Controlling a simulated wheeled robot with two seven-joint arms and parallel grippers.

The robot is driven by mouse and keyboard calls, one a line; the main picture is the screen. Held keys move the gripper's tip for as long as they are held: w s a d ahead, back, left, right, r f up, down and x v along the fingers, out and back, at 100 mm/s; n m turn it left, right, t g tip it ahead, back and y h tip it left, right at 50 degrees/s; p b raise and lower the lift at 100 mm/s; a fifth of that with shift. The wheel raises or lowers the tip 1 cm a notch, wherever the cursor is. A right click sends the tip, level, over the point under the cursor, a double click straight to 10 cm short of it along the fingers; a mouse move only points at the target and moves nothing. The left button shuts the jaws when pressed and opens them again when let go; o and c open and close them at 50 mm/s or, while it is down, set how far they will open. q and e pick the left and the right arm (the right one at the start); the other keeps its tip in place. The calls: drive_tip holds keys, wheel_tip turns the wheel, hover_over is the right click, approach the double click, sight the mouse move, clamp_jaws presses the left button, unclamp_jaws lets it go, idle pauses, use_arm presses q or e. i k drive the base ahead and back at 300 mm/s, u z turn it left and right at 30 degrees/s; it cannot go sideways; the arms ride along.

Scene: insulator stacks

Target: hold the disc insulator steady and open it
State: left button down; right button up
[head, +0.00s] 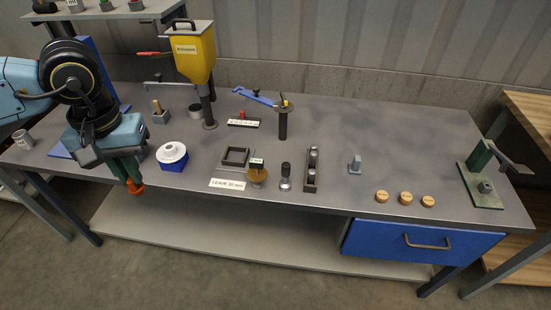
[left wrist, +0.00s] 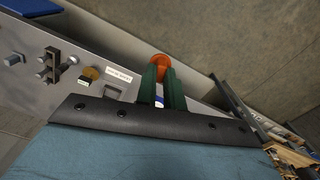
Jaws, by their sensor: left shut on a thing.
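The likely disc insulator, a white round piece on a blue block (head: 172,157), stands upright on the bench at the left. My left gripper (head: 130,178) has green fingers and is at the bench's front edge, left of the white piece and apart from it. The fingers are shut on an orange round piece (head: 135,188) at their tips. In the left wrist view the orange piece (left wrist: 160,67) sticks out past the fingertips (left wrist: 161,78). A bit of white and blue shows between the fingers there. My right gripper is not in view.
Behind stands a yellow hopper (head: 193,52). Right of the white piece are a square dark frame (head: 235,157), a brown knob (head: 257,177), a label (head: 227,184) and a dark rack (head: 312,170). Wooden discs (head: 405,198) and a green stand (head: 482,178) are farther right. The right-back bench is clear.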

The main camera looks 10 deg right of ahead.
sight(171, 153)
drive_tip(key=z, duration=0.75)
drive_tip(key=i, duration=1.05)
drive_tip(key=u, duration=0.45)
